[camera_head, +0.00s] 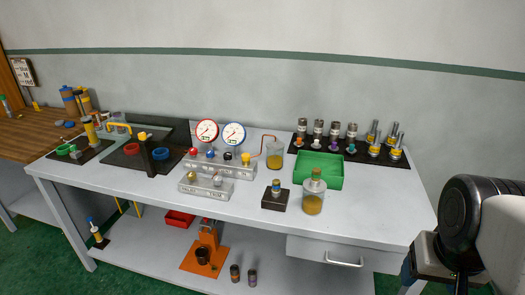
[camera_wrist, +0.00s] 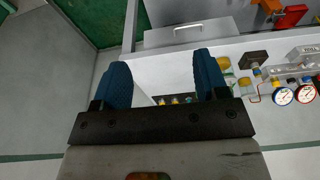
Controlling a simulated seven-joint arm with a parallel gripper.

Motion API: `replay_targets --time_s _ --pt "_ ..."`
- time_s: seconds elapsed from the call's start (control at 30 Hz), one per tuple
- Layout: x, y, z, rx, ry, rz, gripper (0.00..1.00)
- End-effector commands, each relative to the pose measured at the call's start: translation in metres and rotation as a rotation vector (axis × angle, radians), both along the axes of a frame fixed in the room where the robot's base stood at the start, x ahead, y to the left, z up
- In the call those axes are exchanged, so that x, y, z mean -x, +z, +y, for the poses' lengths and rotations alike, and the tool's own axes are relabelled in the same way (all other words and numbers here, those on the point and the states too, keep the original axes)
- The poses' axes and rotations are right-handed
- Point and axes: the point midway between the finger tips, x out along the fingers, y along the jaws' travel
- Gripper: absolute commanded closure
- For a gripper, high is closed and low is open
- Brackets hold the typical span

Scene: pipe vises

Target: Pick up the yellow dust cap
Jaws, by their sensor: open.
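A small yellow cap (camera_head: 245,159) sits at the right end of a row of coloured caps on the grey valve block (camera_head: 217,169), below the gauges; it looks like the yellow dust cap. In the wrist view the valve block lies at the right edge, where the cap is too small to tell apart surely. My gripper (camera_wrist: 163,72) is open, its two blue fingers apart with nothing held. It is above the bench's right part, well away from the cap. In the head view my arm is at the right edge.
Behind the cap stand a red gauge (camera_head: 207,132) and a blue gauge (camera_head: 233,134). A glass beaker (camera_head: 275,155) is at its right.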

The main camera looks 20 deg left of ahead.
Motion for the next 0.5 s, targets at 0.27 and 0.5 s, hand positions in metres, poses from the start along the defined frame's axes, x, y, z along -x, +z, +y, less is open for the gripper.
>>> replay_targets --time_s 0.27,0.5 --pt "-0.002 0.000 0.001 0.000 0.002 -0.003 0.33" --pt "-0.034 0.004 0.011 -0.009 0.033 -0.044 0.33"
